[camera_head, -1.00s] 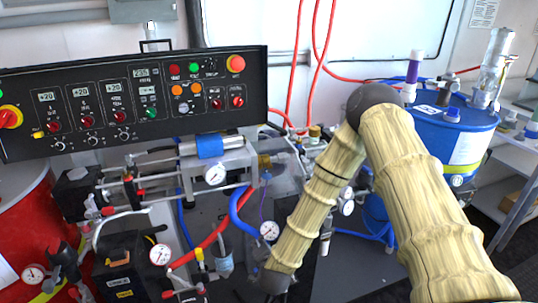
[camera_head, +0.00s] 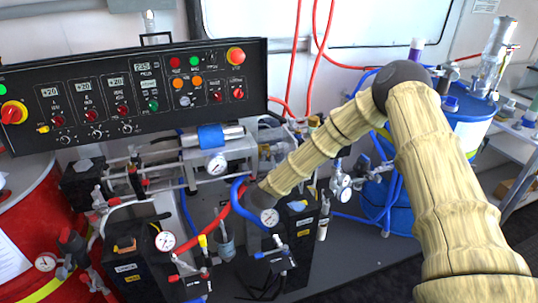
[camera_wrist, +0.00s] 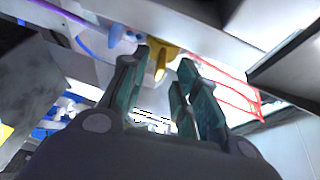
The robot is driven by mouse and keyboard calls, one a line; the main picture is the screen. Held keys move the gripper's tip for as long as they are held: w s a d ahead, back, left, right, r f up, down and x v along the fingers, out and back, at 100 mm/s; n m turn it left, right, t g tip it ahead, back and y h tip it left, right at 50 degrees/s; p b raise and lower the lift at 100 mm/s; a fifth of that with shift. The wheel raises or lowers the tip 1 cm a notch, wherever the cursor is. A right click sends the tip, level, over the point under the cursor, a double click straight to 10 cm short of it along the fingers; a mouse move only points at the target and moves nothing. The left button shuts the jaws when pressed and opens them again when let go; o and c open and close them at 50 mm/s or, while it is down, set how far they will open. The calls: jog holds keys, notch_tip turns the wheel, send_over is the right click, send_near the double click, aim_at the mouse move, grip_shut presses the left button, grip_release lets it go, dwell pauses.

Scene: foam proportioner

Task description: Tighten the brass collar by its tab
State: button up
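In the wrist view a brass-coloured part (camera_wrist: 167,50), which looks like the collar, shows beyond and between the fingertips of my gripper (camera_wrist: 163,64). The fingers are spread apart with a clear gap. I see no contact with the brass part, and I cannot make out its tab. In the head view my arm reaches down and left to the pump assembly (camera_head: 218,150). Its dark wrist end is beside the blue hose and a gauge. The fingertips are hidden there, and I cannot pick out the collar for sure.
The black control panel (camera_head: 130,95) stands above the pump. A blue drum (camera_head: 470,125) stands at right, a red drum (camera_head: 25,210) at left.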

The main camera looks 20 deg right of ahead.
jog(key=shift+p+x, duration=0.3)
jog(key=shift+x, duration=1.6)
